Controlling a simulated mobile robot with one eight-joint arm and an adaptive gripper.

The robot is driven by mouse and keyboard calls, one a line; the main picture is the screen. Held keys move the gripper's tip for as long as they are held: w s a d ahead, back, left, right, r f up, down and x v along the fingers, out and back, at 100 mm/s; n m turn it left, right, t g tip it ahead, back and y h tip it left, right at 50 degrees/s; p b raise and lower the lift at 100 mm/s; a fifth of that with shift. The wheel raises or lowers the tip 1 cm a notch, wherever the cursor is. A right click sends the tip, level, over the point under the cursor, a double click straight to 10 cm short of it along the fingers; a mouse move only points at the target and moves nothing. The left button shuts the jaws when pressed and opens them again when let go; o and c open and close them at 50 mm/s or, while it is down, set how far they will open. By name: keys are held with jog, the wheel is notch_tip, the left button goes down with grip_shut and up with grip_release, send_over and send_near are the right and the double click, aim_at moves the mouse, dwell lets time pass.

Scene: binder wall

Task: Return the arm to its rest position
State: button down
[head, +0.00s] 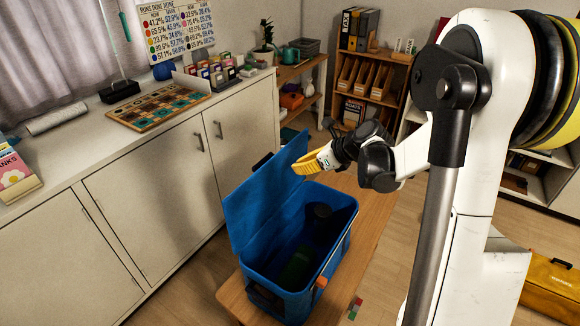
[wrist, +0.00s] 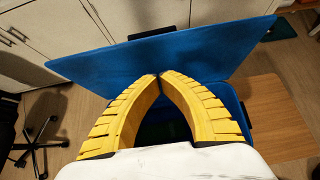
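My gripper (head: 300,168) has yellow ribbed fingers and hangs above the open blue cooler box, beside its raised lid. In the wrist view its two fingertips (wrist: 159,76) meet, with nothing visible between them. The blue box (head: 344,226) stands on a wooden bench, its lid (head: 262,190) tilted up on the left side. A dark green item (head: 298,268) and a dark round item (head: 322,212) show inside the box. The lid also fills the middle of the wrist view (wrist: 210,52). My white arm reaches in from the right of the head view.
A white cabinet (head: 150,185) runs along the left, with a board game (head: 158,106) on top. A wooden shelf with binders (head: 368,75) stands at the back. The wooden bench (head: 372,215) is bare right of the box. A yellow bag (head: 552,287) lies on the floor at right.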

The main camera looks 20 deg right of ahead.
jog(key=v, duration=0.3)
jog(key=p+v, duration=0.1)
jog(key=v, duration=0.1)
jog(key=shift+d+r, duration=0.1)
jog(key=shift+r, duration=0.45)
jog(key=shift+s, duration=0.1)
jog(key=s+a+n+h+b, duration=0.1)
jog(key=s+a+n+h, duration=0.1)
jog(key=s+a+n, duration=0.2)
jog(key=s+a+n+h+b, duration=0.1)
jog(key=s+a+n, duration=0.4)
jog(key=s+n, duration=0.5)
jog(key=s+a+r+n+g+h+b, duration=0.1)
jog(key=s+a+n, duration=0.4)
jog(key=n, duration=1)
jog(key=s+h, duration=0.1)
jog(key=s, duration=0.1)
jog(key=shift+s+h, duration=0.3)
